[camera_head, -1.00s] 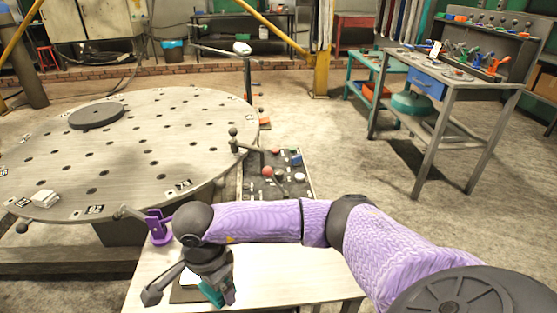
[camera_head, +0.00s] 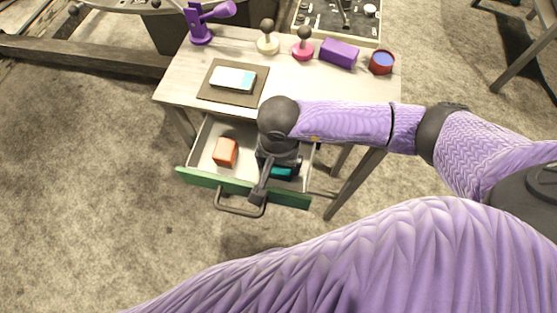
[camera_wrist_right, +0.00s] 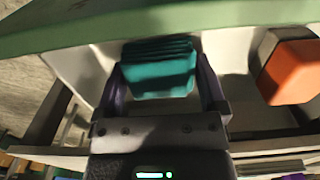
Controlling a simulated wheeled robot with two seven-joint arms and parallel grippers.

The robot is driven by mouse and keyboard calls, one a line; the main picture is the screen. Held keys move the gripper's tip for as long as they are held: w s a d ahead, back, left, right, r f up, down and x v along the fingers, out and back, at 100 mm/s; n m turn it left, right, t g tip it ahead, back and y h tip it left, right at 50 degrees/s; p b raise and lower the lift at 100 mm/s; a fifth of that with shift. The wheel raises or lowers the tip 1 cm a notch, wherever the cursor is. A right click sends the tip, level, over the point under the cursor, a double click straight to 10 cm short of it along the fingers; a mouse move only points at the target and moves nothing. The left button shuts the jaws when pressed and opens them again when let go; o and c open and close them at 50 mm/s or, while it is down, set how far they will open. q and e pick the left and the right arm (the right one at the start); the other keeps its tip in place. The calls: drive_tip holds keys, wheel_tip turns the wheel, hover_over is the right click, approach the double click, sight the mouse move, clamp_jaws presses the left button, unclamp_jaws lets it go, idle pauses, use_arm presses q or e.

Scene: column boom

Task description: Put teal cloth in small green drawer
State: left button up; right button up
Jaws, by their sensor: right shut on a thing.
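The teal cloth (camera_head: 285,173) is a small folded stack, held between the two fingers of my right gripper (camera_head: 279,170). In the right wrist view the cloth (camera_wrist_right: 158,68) shows its layered folds, with a finger on each side. The small drawer with the green front (camera_head: 203,180) is pulled out under the small table. My right gripper points down into the right part of the drawer and partly hides the cloth. I cannot tell whether the cloth touches the drawer floor. My left gripper is not in view.
An orange block (camera_head: 225,152) lies in the drawer's left part. The floor before the drawer is clear.

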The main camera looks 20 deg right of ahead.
drive_tip(key=o, duration=0.8)
drive_tip(key=shift+r, duration=0.15)
use_arm(q)
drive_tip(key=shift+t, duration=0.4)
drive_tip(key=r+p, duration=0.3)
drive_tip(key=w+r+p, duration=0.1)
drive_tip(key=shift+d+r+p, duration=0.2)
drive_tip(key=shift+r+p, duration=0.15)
drive_tip(key=shift+p, duration=0.05)
use_arm(e)
wheel_tip(320, 180, up, 12)
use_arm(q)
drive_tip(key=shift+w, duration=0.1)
